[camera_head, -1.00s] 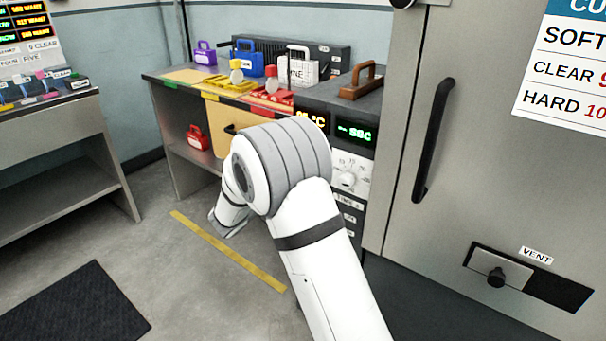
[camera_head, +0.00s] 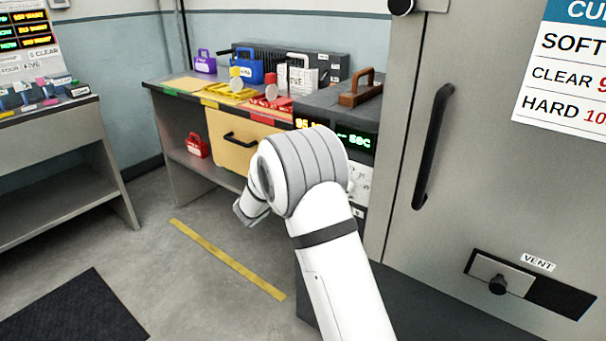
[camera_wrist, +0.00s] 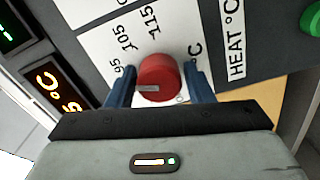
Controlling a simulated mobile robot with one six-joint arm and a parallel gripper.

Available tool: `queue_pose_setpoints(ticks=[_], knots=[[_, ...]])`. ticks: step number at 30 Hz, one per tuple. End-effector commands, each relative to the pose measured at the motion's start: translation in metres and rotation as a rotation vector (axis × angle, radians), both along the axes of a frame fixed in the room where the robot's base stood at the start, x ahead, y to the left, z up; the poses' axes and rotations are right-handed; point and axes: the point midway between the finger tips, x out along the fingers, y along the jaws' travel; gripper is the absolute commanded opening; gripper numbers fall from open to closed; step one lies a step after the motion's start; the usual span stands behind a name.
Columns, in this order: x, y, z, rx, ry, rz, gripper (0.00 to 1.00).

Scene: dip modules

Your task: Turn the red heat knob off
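The red heat knob (camera_wrist: 159,78) shows in the wrist view on a white dial plate marked 95, 105 and 115, beside a "HEAT °C" label (camera_wrist: 234,40). A grey pointer mark lies across the knob's lower part. My gripper (camera_wrist: 160,88) is open, with one blue finger on each side of the knob. A narrow gap shows at each side, so I see no clear contact. In the head view my arm (camera_head: 320,220) reaches toward the control unit and hides the red knob and the gripper's fingers.
An orange °C display (camera_wrist: 58,90) and a green button (camera_wrist: 312,18) are near the knob. The control unit carries a wooden-handled block (camera_head: 362,92). A steel cabinet with a black handle (camera_head: 432,145) stands at right. Open floor (camera_head: 190,280) lies at left.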

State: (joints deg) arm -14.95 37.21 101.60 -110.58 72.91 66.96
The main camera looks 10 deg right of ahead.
Motion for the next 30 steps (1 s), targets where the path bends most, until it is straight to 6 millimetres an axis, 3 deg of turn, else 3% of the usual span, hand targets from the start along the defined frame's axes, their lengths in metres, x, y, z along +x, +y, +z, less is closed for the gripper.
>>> queue_pose_setpoints(ticks=[12, 23, 30], knots=[[-0.0002, 0.0, -0.0001, 0.0, 0.0, 0.0, 0.14], [-0.0003, -0.0001, -0.0009, -0.045, 0.051, -0.001, 0.14], [-0.0003, -0.0003, -0.0015, -0.155, 0.176, -0.001, 0.14]])
